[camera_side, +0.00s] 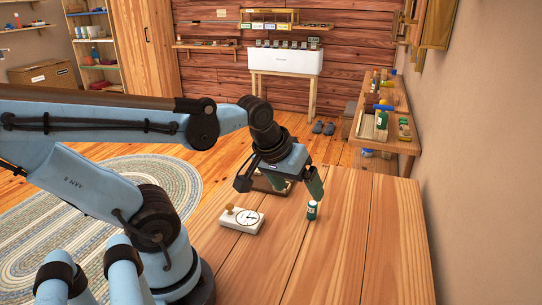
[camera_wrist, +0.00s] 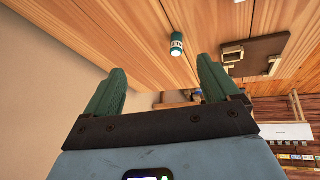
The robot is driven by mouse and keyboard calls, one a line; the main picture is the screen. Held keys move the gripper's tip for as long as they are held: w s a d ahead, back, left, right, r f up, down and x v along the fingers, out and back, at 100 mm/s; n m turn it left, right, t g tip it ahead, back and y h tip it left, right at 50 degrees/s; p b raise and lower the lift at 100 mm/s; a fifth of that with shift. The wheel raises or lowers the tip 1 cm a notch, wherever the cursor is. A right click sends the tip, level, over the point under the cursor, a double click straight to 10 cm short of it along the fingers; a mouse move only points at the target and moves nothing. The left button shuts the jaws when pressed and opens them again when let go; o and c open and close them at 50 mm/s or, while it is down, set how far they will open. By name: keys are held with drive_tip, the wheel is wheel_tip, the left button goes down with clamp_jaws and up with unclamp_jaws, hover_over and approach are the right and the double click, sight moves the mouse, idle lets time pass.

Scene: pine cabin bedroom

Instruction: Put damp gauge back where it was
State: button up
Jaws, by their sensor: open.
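A white block with a round black-and-white dial (camera_side: 243,219), which looks like the damp gauge, lies on the wooden table (camera_side: 345,245). A tan wooden knob (camera_side: 229,208) shows at its left end. My gripper (camera_side: 280,187) is open and empty, above the table beyond the dial block. Its two green fingers also show in the wrist view (camera_wrist: 160,70). A small green cylinder with a white label (camera_side: 312,211) stands on the table right of the block, apart from my fingers; it also shows in the wrist view (camera_wrist: 177,44).
A flat brown board or tray (camera_wrist: 262,48) with small pieces on it lies on the table; my gripper partly hides it in the side view (camera_side: 263,186). The near right of the table is clear. A cluttered wooden bench (camera_side: 400,145) stands by the right wall.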

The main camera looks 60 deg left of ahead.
drive_tip(key=d+m, duration=0.1)
drive_tip(key=m, duration=0.1)
drive_tip(key=w+d+m+t, duration=0.1)
drive_tip(key=m, duration=0.1)
drive_tip(key=d+m, duration=0.2)
drive_tip(key=shift+w+d+r+t+h, duration=0.1)
drive_tip(key=shift+w+r+t+h, duration=0.05)
drive_tip(key=shift+r+t+h, duration=0.2)
idle(0.8)
